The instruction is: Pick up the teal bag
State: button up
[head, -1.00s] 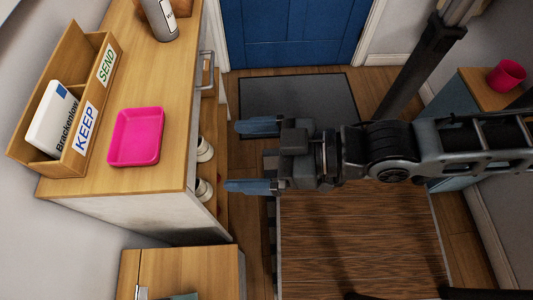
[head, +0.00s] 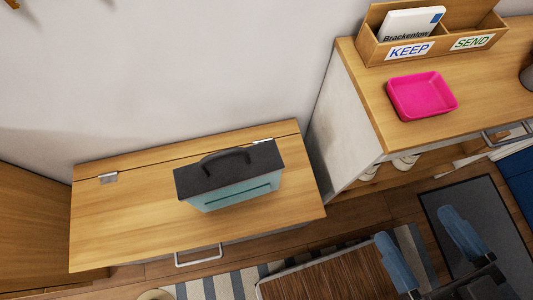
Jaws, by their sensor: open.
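The teal bag (head: 236,194) stands on the low wooden chest (head: 115,227). It has a dark grey top and a dark arched handle (head: 225,157), and its teal front faces the lower edge of the picture. My gripper (head: 428,247) is at the lower right, its two blue fingers spread apart with nothing between them. It is over the floor, well to the right of the bag and apart from it.
A taller wooden cabinet (head: 372,108) stands right of the chest, with a pink tray (head: 421,95) and a KEEP/SEND letter box (head: 430,47) holding a white packet. A metal handle (head: 199,256) sticks out from the chest's front. The chest top around the bag is clear.

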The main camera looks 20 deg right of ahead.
aim_at(225, 178)
jog(key=u, duration=0.65)
jog(key=k+j+z, duration=0.1)
jog(key=j+z, duration=0.15)
jog(key=j, duration=0.25)
jog(key=k+j+z, duration=0.2)
jog(key=j, duration=0.25)
jog(key=k+j+z, duration=0.35)
